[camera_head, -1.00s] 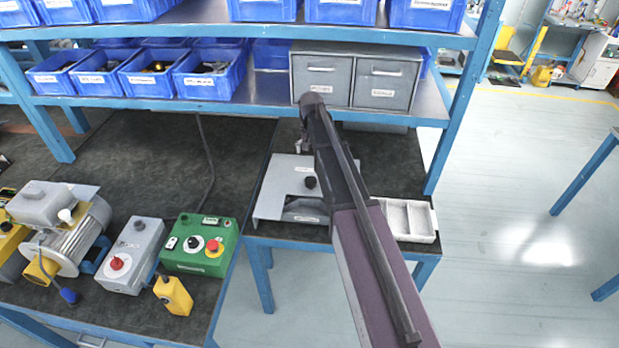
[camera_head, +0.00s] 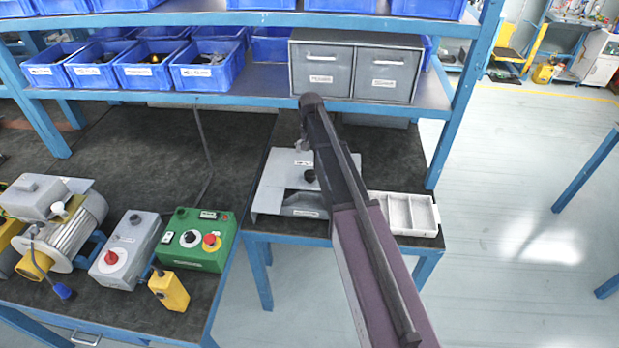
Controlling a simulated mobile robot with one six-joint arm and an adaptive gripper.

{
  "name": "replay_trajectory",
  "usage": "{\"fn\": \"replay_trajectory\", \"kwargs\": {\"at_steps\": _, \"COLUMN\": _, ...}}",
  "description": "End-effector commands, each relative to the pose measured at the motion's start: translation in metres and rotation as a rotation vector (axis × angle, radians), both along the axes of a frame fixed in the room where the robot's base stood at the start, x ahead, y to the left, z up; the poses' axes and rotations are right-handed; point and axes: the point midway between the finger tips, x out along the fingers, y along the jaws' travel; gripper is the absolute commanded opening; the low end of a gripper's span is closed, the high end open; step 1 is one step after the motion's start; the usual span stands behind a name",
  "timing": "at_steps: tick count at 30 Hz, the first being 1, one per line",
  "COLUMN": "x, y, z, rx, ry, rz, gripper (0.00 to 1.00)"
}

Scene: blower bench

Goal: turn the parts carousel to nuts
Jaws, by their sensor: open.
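A flat grey housing (camera_head: 270,195) with a cut-out front and white labels sits on the small dark-topped table. It looks like the parts carousel, but its labels are too small to read. A black knob (camera_head: 310,176) stands on it, close to the left edge of my arm. My arm crosses over the housing and hides its right part. My gripper (camera_head: 302,146) shows only as a small grey piece beside the arm's far end, behind the knob in the picture. It appears empty, and its fingertips are mostly hidden. No nuts or position mark can be made out.
A white divided tray (camera_head: 438,222) lies right of my arm. Grey drawers (camera_head: 321,72) and blue bins (camera_head: 205,66) stand on the shelf above. A green control box (camera_head: 190,252), grey switch box (camera_head: 125,255) and blower motor (camera_head: 65,235) occupy the left bench.

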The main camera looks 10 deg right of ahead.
Motion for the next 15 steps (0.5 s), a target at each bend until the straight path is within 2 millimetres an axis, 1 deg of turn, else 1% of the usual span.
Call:
{"fn": "replay_trajectory", "kwargs": {"at_steps": 1, "x": 0.0, "y": 0.0, "z": -0.009, "rx": 0.0, "ry": 0.0, "rz": 0.0, "gripper": 1.0}}
{"fn": "replay_trajectory", "kwargs": {"at_steps": 15, "x": 0.0, "y": 0.001, "z": -0.045, "rx": 0.0, "ry": 0.0, "rz": 0.001, "gripper": 1.0}}
